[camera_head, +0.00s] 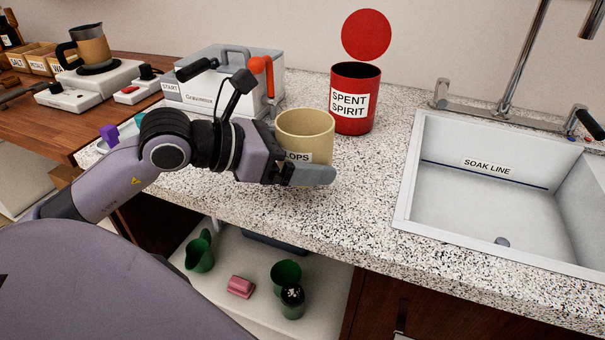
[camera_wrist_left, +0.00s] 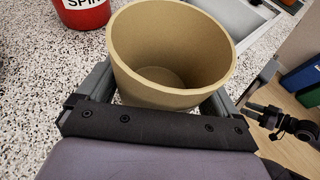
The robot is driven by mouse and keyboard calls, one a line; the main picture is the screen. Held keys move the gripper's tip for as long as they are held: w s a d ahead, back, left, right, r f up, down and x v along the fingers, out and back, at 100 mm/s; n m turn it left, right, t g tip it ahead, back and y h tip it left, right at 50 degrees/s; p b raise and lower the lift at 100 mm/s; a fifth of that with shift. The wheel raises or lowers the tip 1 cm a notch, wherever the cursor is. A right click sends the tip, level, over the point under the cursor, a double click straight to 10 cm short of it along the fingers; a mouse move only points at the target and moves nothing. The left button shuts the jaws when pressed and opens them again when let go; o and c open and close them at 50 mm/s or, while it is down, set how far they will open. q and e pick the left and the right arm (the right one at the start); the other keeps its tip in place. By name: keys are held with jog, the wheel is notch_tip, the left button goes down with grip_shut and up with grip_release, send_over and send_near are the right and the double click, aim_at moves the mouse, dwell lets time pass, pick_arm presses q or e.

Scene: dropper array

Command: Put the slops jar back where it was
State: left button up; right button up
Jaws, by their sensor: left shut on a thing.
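The slops jar (camera_head: 305,130) is a tan, open-topped jar with a label ending in "LOPS", partly covered by my gripper. My left gripper (camera_head: 303,172) is shut on it, with one grey finger across its front low down. In the left wrist view the jar (camera_wrist_left: 172,55) stands upright between the two fingers and looks empty inside. It is over the speckled counter (camera_head: 370,185), near the front edge. I cannot tell whether its base touches the counter.
A red "SPENT SPIRIT" can (camera_head: 362,115) stands behind the jar to the right, with a red disc (camera_head: 366,35) above it. A white sink (camera_head: 480,190) is at the right. A grey-lidded box (camera_head: 205,85) stands behind my arm. Green cups (camera_head: 199,252) sit below the counter.

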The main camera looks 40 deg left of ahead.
pick_arm(q)
notch_tip(320, 180, down, 4)
jog(key=shift+r, duration=0.25)
jog(key=shift+f+b, duration=0.2)
jog(key=shift+b, duration=0.15)
jog(key=o, duration=0.7)
jog(key=shift+f, duration=0.1)
jog(key=shift+o, duration=0.5)
